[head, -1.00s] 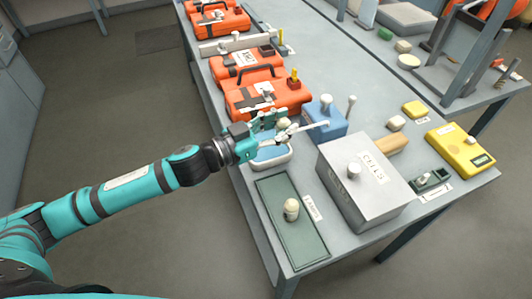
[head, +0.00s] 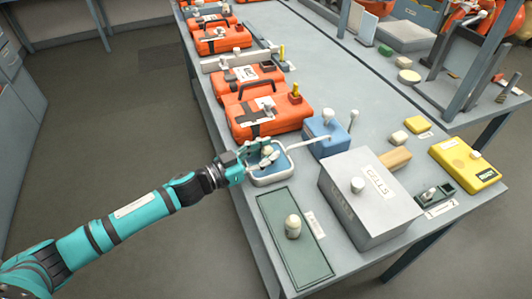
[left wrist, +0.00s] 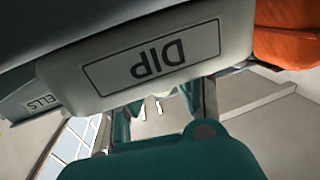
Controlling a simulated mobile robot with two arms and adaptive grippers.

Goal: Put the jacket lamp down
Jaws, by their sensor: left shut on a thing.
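My left gripper (head: 263,157) is low over the blue-lined white dip tray (head: 272,180), shut on a small pale piece with a rounded cream top, taken to be the jacket lamp (head: 268,150). The fingers hide much of it, and I cannot tell whether it touches the tray floor. In the left wrist view the tray's wall, labelled DIP (left wrist: 100,85), fills the upper part above my teal gripper (left wrist: 160,108); the lamp cannot be made out there. A similar cream-topped piece (head: 293,226) stands upright on the green mat (head: 312,262). My right gripper is not in view.
A blue box (head: 322,143) with a pale rod reaching toward the tray stands just right of it. A grey CELLS box (head: 366,205) is nearer, at the right. Orange cases (head: 270,112) line the table behind. The mat is mostly bare.

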